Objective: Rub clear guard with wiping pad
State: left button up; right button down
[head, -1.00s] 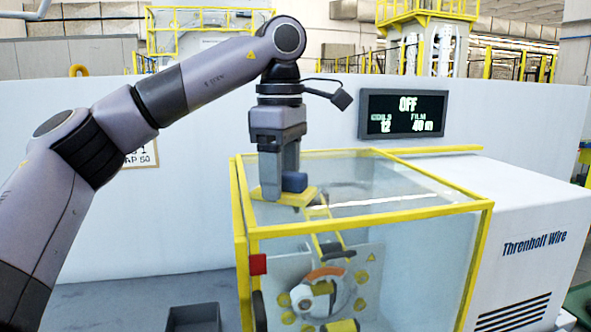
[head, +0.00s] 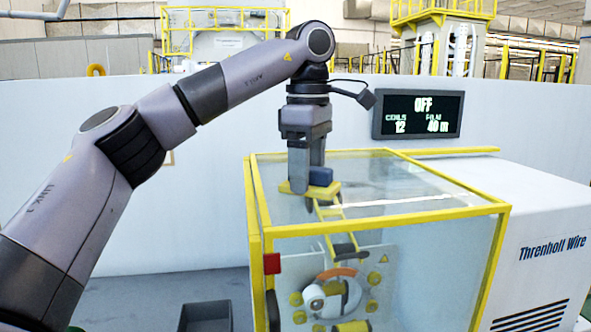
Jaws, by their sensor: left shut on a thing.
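The clear guard (head: 400,185) is a see-through box with a yellow frame, and its top and front panes show in the head view. My left gripper (head: 307,178) points down over the left part of the guard's top pane. It is shut on the wiping pad (head: 310,189), which has a yellow base and a blue block on top. The pad lies flat at the top pane and appears to touch it. My right gripper is not in view.
Inside the guard is a coil machine (head: 335,297) with a round ring and yellow knobs. A white housing (head: 540,225) stands at the right. A dark display (head: 418,114) reads OFF. A grey bin (head: 205,316) sits at the lower left. The rest of the top pane is clear.

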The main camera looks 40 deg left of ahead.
aim_at(354, 187)
pick_arm(q)
jog(key=shift+w+d+f, duration=0.1)
jog(key=shift+w+d, duration=1.7)
jog(key=shift+w, duration=0.25)
jog(key=shift+w+d, duration=1.75)
jog(key=shift+w, duration=0.3)
jog(key=shift+a, duration=0.1)
jog(key=shift+s+a, duration=0.1)
jog(key=shift+s+a+b, duration=0.75)
jog(key=shift+s, duration=0.1)
jog(key=shift+s+a+b, duration=0.3)
jog(key=shift+s+a, duration=0.6)
jog(key=shift+s, duration=0.2)
jog(key=shift+s+a, duration=0.75)
jog(key=shift+s, duration=0.2)
jog(key=shift+s+a, duration=0.75)
jog(key=shift+s, duration=0.15)
jog(key=shift+s+a+p, duration=0.45)
jog(key=shift+s+a, duration=0.7)
jog(key=shift+s, duration=0.2)
